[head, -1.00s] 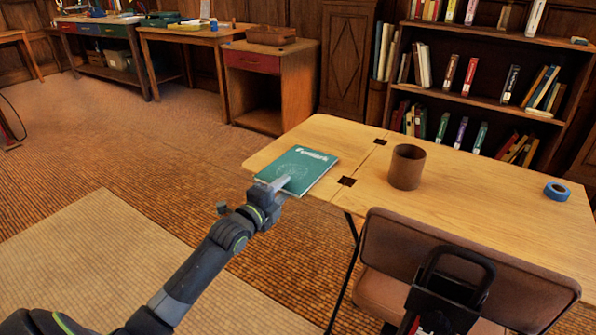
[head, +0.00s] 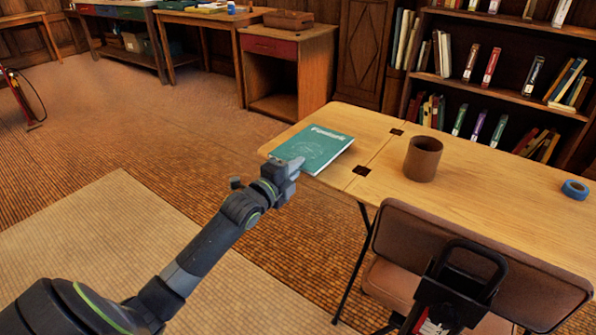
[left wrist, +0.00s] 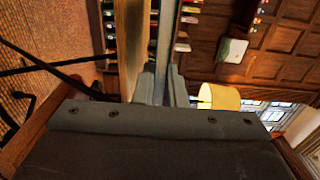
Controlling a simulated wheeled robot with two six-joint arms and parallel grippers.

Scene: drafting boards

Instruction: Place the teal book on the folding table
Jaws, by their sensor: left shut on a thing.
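The teal book (head: 318,146) is flat and level over the left end of the folding table (head: 480,190), cover up with pale lettering. My left gripper (head: 296,166) is shut on its near edge. In the left wrist view the book shows edge-on as a thin grey-blue strip (left wrist: 166,40) between the two fingers (left wrist: 161,85). A wooden strip that looks like the table's edge (left wrist: 131,40) runs beside it, with a narrow gap, so the book appears slightly above the tabletop. My right gripper is not in view.
A brown cylindrical cup (head: 423,160) stands right of the book, and a blue tape roll (head: 575,190) lies farther right. A padded chair (head: 465,260) stands at the table's near side. A bookshelf (head: 505,92) is behind. Bare tabletop lies between book and cup.

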